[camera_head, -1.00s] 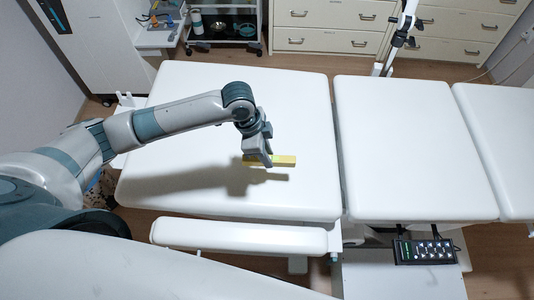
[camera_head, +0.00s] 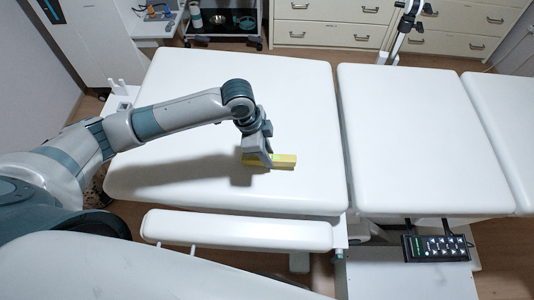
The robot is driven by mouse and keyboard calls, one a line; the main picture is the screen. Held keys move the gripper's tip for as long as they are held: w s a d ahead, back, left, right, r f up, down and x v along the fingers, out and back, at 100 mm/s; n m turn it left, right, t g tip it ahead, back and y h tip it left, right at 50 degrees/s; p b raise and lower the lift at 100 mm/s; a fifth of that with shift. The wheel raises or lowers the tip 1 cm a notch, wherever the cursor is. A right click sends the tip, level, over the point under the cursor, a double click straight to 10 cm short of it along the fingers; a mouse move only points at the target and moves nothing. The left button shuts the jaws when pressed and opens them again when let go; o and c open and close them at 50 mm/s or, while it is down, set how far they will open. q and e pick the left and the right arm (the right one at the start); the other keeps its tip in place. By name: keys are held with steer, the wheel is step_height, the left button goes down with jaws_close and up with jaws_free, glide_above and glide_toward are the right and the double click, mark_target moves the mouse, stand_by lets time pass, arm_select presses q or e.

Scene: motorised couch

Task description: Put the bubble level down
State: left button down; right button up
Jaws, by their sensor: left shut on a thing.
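The bubble level is a small yellow bar (camera_head: 285,161) at the middle of the left white couch section (camera_head: 190,90). My left gripper (camera_head: 267,161) comes down over its left part and is shut on it. The fingers hide part of the bar. The bar lies roughly level, at or just above the couch surface; I cannot tell whether it touches. My right gripper is not in view.
The left couch section is bare around the bar. More white sections (camera_head: 420,130) lie to the right. A white armrest (camera_head: 237,231) runs along the near edge. A black control box (camera_head: 436,247) sits at the lower right. Drawers (camera_head: 330,25) and a cart (camera_head: 222,25) stand behind.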

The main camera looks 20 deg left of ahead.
arm_select(q)
steer(key=shift+f, duration=0.3)
stand_by(0.5)
steer(key=c, duration=1.5)
jaws_free()
steer(key=shift+o, duration=0.2)
steer(key=b+v, duration=0.3)
steer(key=v, duration=1.4)
steer(key=shift+r, duration=0.2)
